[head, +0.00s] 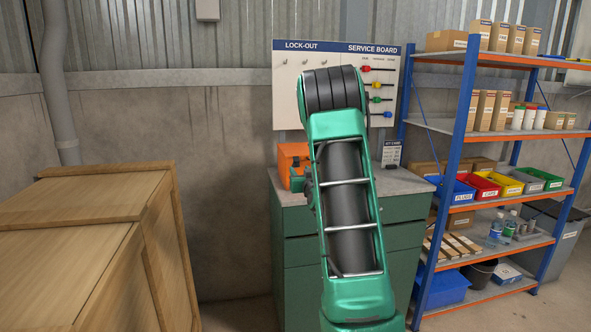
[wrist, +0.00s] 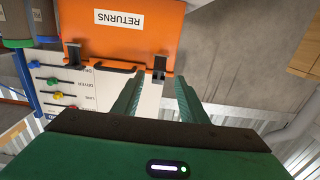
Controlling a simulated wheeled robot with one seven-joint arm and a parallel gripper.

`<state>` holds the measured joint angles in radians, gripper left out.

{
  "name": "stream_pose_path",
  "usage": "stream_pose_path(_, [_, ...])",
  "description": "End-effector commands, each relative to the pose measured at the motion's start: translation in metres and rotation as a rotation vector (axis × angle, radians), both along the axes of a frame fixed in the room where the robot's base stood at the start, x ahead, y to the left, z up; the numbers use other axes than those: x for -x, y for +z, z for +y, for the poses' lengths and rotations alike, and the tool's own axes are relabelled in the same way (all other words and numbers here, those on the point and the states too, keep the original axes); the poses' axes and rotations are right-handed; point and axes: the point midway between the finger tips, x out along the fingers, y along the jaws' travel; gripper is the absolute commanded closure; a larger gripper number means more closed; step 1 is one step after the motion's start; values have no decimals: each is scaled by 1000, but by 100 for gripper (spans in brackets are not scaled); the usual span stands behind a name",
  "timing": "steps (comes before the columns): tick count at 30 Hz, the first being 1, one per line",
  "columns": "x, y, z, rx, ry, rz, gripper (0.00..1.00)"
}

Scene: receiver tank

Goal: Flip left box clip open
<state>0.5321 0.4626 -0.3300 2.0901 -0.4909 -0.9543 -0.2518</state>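The orange box (head: 289,160) sits on the green cabinet, partly hidden behind my arm in the head view. In the wrist view, which is upside down, the box (wrist: 120,35) shows its RETURNS label, a dark handle and two dark clips. The left box clip (wrist: 160,66) appears on the right there, and the other clip (wrist: 73,55) on the left. I cannot tell whether either clip is open. My gripper (wrist: 159,80) is open and empty, its green fingertips apart on either side of the left clip's line. I cannot tell whether they touch it.
The green cabinet (head: 300,223) has a grey top with a small card stand (head: 391,154). The service board (head: 288,98) is on the wall behind. A blue and orange shelf rack (head: 447,135) stands right, and a large wooden crate (head: 75,255) left.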

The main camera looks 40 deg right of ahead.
Motion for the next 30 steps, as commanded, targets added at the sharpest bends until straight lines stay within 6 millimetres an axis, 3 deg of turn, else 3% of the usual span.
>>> stream_pose_path(6, [-34, 0, -19, 2, 2, -1, 61])
stream_pose_path(12, [-54, 0, -32, 0, 1, -2, 61])
stream_pose_path(25, [-60, 0, -36, 0, 0, -1, 61])
stream_pose_path(30, [-60, 0, -36, 0, 0, -1, 100])
